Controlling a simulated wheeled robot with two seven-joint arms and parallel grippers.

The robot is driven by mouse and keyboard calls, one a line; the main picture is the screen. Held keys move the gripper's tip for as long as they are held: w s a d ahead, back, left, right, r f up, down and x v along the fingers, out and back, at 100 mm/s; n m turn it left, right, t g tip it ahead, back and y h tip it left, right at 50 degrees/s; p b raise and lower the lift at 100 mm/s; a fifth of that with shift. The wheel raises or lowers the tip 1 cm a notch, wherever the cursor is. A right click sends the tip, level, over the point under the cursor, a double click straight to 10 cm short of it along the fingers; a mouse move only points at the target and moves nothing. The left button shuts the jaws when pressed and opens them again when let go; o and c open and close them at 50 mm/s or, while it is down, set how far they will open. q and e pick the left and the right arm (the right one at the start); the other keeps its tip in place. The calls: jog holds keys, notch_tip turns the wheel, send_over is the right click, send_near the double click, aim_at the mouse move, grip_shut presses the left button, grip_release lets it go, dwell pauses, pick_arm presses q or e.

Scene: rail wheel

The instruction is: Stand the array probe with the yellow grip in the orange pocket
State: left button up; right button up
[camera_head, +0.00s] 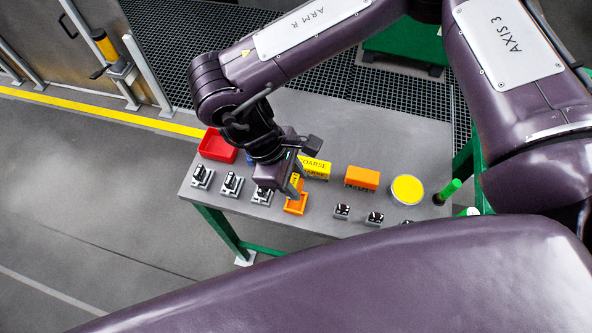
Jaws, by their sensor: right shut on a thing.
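My right gripper (296,187) reaches down over the table and is shut on the array probe with the yellow grip (295,180). Only a narrow yellow strip of the probe shows beside the dark fingers. The orange pocket (296,206) is at the table's front edge side, directly below the gripper in the picture. The probe looks roughly upright above or at the pocket. Its lower end is hidden, so I cannot tell whether it is inside or touches the pocket. My left gripper is not in view.
On the grey table (318,218) stand a red tray (217,146), a yellow box marked COARSE (316,166), an orange block (361,177), a yellow disc (407,189) and a green cylinder (447,190). Several small grey-and-black fixtures (231,184) line the front edge on both sides of the pocket.

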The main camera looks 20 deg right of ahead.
jog(key=shift+s+a, duration=0.1)
jog(key=f, duration=0.1)
jog(key=b, duration=0.1)
jog(key=f, duration=0.1)
jog(key=shift+d+f, duration=0.25)
jog(key=shift+f, duration=0.1)
jog(key=shift+f+b, duration=0.35)
jog(key=shift+b, duration=0.1)
jog(key=shift+f, duration=0.4)
jog(key=shift+f+b, duration=0.4)
jog(key=shift+b, duration=0.05)
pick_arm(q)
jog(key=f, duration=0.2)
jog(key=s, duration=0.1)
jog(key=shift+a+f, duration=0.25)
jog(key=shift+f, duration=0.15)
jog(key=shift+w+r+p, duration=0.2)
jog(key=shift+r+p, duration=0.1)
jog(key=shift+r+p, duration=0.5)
